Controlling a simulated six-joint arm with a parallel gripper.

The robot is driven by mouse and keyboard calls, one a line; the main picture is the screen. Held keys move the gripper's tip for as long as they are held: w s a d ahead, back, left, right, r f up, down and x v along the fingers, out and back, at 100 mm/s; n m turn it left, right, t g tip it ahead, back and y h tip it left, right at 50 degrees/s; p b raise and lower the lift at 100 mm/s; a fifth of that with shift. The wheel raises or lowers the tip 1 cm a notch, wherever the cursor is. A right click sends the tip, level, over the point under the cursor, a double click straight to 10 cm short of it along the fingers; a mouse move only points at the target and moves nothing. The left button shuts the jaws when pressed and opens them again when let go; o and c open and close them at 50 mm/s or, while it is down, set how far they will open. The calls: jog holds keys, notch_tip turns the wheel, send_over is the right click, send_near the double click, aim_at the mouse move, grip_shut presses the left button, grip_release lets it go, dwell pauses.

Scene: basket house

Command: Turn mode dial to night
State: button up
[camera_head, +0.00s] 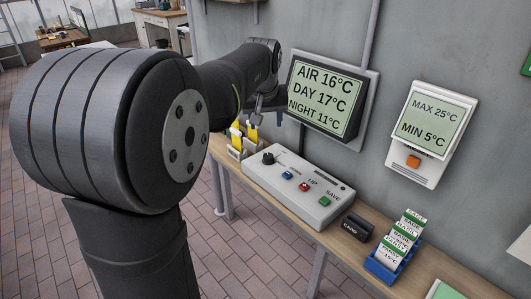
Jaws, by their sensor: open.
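A grey control box (300,200) lies on the wooden shelf by the wall. The dial, a black round knob (268,158), is at its left end; its pointer and the marks around it are too small to read. My gripper (256,118) is above and a little left of the dial, apart from it, seen small and partly hidden by my arm. It is open, with nothing seen between its fingers. The wall display (324,96) reads AIR 16°C, DAY 17°C, NIGHT 11°C.
The box also has blue (287,174), red (304,187) and green (324,201) buttons. A black block (357,227) and a blue packet rack (384,270) stand to the right. A holder with yellow-topped items (236,153) is left. A thermometer (422,130) hangs on the wall.

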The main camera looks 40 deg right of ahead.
jog(key=m, duration=0.2)
send_near(268, 156)
jog(key=x, duration=0.8)
jog(key=shift+d+f, duration=0.1)
jog(key=shift+f, duration=0.15)
jog(key=c, duration=1)
